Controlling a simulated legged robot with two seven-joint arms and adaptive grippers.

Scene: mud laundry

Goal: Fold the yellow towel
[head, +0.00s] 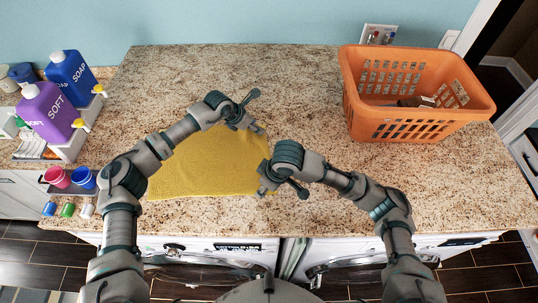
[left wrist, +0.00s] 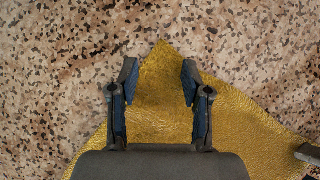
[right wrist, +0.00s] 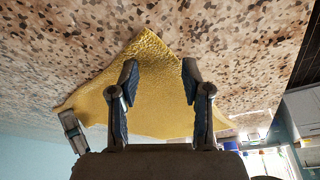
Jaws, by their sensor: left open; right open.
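The yellow towel (head: 205,165) lies spread on the granite counter, and my arms cover parts of its right side. My left gripper (head: 256,129) is open by its far right corner. In the left wrist view, a towel corner (left wrist: 160,60) lies between and beyond the open fingers (left wrist: 160,80). My right gripper (head: 262,181) is open at the near right part of the towel. In the right wrist view, another corner (right wrist: 146,45) reaches past the open fingers (right wrist: 160,80). Whether the fingers touch the cloth is unclear.
An orange laundry basket (head: 410,125) stands at the back right. A purple soap bottle (head: 50,112) and a blue one (head: 72,75) stand on a rack at left, with pink (head: 57,177) and blue (head: 83,178) cups nearby. The counter (head: 270,70) behind the towel is clear.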

